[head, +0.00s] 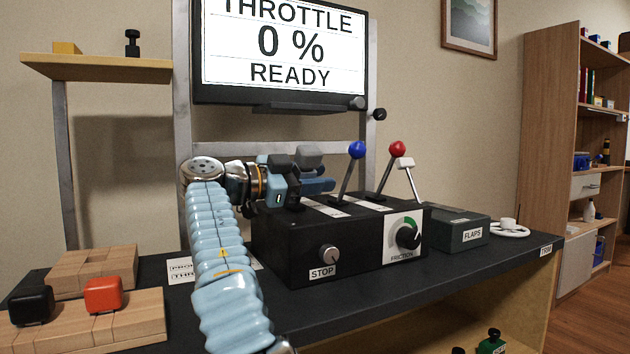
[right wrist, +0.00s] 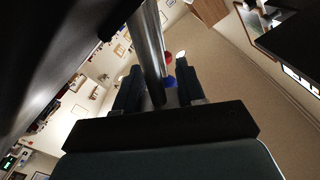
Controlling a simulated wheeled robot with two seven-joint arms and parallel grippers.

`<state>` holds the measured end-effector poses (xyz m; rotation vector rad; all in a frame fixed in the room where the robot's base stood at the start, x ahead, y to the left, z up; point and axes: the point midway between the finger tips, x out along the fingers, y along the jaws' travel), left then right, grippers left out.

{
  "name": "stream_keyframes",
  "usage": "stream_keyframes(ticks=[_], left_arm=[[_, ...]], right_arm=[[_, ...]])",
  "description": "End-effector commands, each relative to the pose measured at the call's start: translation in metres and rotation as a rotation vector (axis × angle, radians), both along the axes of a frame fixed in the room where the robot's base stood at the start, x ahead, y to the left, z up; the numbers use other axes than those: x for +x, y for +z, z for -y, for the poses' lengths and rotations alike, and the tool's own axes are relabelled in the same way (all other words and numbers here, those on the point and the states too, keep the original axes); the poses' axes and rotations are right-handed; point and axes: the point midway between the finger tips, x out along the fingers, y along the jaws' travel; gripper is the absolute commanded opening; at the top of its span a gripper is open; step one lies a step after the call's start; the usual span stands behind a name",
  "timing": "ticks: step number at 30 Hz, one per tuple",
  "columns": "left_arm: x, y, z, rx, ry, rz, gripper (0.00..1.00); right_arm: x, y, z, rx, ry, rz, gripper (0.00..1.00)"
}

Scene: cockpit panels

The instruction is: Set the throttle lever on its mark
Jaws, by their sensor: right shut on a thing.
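The throttle lever (head: 309,156) has a wide grey handle and stands at the left of the lever row on a black console (head: 290,248). My right gripper (head: 306,183) reaches in from the left and is shut on the lever below the handle. In the right wrist view the lever's metal shaft (right wrist: 150,50) runs between the two fingers. The monitor (head: 280,45) reads "THROTTLE 0 % READY". White scale strips (head: 325,208) lie on the console top; their marks are too small to read. My left gripper is not in view.
A blue-knobbed lever (head: 357,150) and a red-knobbed lever (head: 397,149) stand close to the right. The console front has a STOP knob (head: 329,254) and a friction dial (head: 408,236). A FLAPS box (head: 460,232) stands further right. Wooden blocks (head: 95,270) lie at left.

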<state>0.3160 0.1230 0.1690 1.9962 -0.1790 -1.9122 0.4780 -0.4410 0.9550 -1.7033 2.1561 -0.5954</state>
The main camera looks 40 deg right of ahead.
Motion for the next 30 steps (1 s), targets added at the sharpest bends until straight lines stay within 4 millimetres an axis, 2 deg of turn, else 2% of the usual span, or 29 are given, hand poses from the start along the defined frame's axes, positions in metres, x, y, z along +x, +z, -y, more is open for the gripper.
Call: stream_keyframes(ticks=[8, 9, 13, 23, 26, 30], left_arm=[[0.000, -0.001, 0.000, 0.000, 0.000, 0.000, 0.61], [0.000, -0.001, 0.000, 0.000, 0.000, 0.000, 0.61], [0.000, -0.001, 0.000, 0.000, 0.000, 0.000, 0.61], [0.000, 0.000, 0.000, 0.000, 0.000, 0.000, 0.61], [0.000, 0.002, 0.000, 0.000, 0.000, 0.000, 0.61], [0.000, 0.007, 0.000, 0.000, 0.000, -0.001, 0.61]], right_arm=[[0.000, -0.002, -0.001, 0.003, -0.002, 0.002, 0.00], [0.000, -0.002, -0.001, 0.004, -0.003, 0.001, 0.41], [0.000, -0.002, -0.001, 0.004, -0.002, 0.001, 0.61], [0.001, -0.001, -0.003, 0.002, -0.001, 0.000, 0.61], [0.003, 0.000, -0.013, 0.001, 0.000, 0.000, 0.61], [0.011, 0.002, -0.042, 0.000, 0.002, -0.001, 0.61]])
